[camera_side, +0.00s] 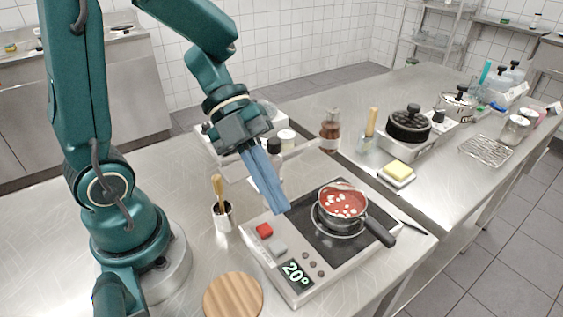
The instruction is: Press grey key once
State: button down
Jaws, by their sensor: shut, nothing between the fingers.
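The grey key (277,246) sits on the front left part of the hotplate's panel (262,262), just below and right of a red key (264,230). A lit display (295,273) on the panel reads 20°. My gripper (281,207) has long blue fingers that are shut and empty. They point down and to the right, with the tips above the hotplate's left side, apart from the grey key and farther back than it. The exact height of the tips is hard to tell.
A pan (343,203) of red sauce with white pieces stands on the hotplate, its dark handle toward the front right. A cup with utensils (222,215) stands left of the hotplate. A round wooden board (233,296) lies in front. Jars stand behind my gripper.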

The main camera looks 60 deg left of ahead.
aim_at(275, 243)
jog(key=shift+f, duration=3.2)
jog(key=shift+f, duration=0.4)
jog(key=shift+f, duration=0.45)
dwell(0.4)
jog(key=shift+r, duration=0.9)
jog(key=shift+r, duration=0.1)
jog(key=shift+r, duration=2.4)
